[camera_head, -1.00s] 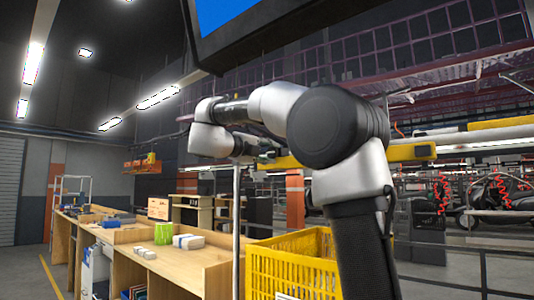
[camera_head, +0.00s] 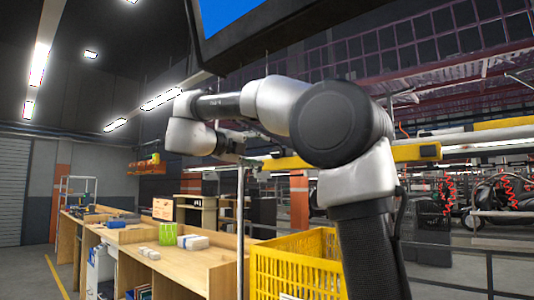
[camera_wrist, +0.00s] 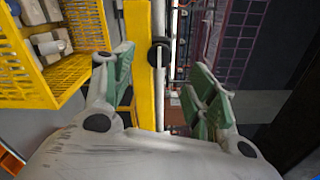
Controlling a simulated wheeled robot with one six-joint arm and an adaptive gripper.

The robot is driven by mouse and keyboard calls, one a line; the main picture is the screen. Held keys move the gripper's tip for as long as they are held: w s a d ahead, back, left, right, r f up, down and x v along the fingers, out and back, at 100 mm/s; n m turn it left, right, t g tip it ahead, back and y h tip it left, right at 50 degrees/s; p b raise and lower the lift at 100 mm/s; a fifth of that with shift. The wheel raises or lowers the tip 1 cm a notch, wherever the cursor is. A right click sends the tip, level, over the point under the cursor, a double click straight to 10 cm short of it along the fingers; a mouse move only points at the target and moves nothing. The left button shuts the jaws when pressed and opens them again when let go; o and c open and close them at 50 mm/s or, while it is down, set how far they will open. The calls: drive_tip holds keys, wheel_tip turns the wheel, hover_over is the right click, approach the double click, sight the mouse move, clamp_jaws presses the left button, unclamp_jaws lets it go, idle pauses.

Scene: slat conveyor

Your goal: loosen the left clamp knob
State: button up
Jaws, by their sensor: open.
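A round black knob (camera_wrist: 159,54) shows in the wrist view, on a slim grey rod beside a yellow rail (camera_wrist: 142,75). It looks like a clamp knob, but I cannot tell whether it is the left one. My gripper (camera_wrist: 160,74) is open, with green-padded fingers on either side of the rail and rod. The knob appears between and beyond the fingertips, with no visible contact. In the head view, my gripper (camera_head: 258,150) is small and partly hidden near the end of the yellow beam (camera_head: 300,162). I cannot make out the knob there.
A yellow crate (camera_head: 300,262) stands below my arm; it also shows with items inside in the wrist view (camera_wrist: 65,78). A thin grey post (camera_head: 240,225) rises beside it. Wooden benches (camera_head: 150,262) with boxes stand at left. A dark screen overhangs at the top.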

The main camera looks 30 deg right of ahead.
drive_tip(key=v, duration=0.5)
idle(0.3)
